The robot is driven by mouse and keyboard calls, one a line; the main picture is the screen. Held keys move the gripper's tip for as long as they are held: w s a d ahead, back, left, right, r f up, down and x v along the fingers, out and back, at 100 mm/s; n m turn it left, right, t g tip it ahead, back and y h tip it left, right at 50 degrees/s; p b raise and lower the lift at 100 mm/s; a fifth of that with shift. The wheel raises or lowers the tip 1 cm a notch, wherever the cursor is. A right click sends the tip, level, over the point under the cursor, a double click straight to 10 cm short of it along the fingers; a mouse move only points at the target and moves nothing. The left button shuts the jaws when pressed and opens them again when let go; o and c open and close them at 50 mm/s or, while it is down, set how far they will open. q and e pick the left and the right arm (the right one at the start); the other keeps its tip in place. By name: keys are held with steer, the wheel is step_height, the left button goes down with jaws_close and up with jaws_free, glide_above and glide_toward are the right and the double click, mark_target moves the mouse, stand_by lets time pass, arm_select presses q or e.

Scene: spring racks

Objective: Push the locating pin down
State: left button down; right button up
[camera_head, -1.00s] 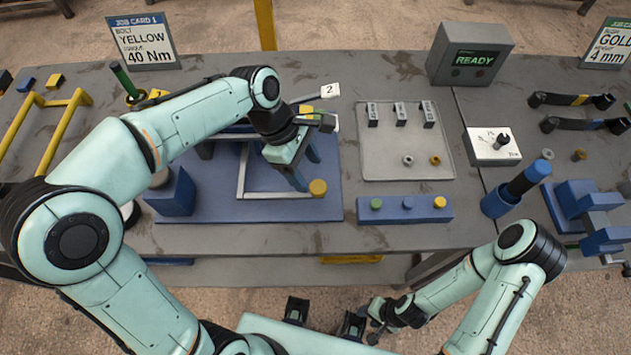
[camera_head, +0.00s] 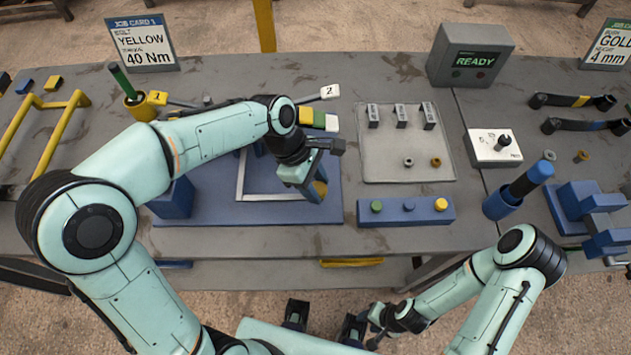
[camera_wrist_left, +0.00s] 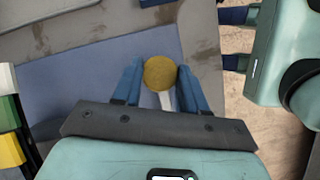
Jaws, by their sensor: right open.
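The locating pin appears to be the yellow round-headed piece (camera_head: 320,188) at the right front corner of the blue base plate (camera_head: 235,212). My left gripper (camera_head: 314,190) is over it, pointing down. In the left wrist view the yellow head (camera_wrist_left: 159,73) sits between the two blue fingertips of my left gripper (camera_wrist_left: 160,80). The fingers are apart, one on each side of the head; whether they touch it cannot be told. The pin's shaft is hidden. My right gripper (camera_head: 374,330) is open and empty, in front of the table.
A blue block (camera_head: 385,217) with green, blue and yellow buttons stands right of the plate. A grey tray (camera_head: 385,168) lies behind it. A blue-black cylinder (camera_head: 528,180) and a READY box (camera_head: 470,58) are further right. A yellow handle frame (camera_head: 50,140) is at left.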

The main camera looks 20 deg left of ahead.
arm_select(q)
step_height(320, 180, down, 4)
steer(key=shift+b, duration=0.9)
steer(key=shift+s, duration=0.1)
steer(key=c, duration=0.7)
jaws_free()
steer(key=shift+o, duration=0.3)
steer(key=shift+a+r, duration=0.15)
steer(key=shift+r, duration=0.4)
steer(key=p+v, duration=0.2)
steer(key=v, duration=1)
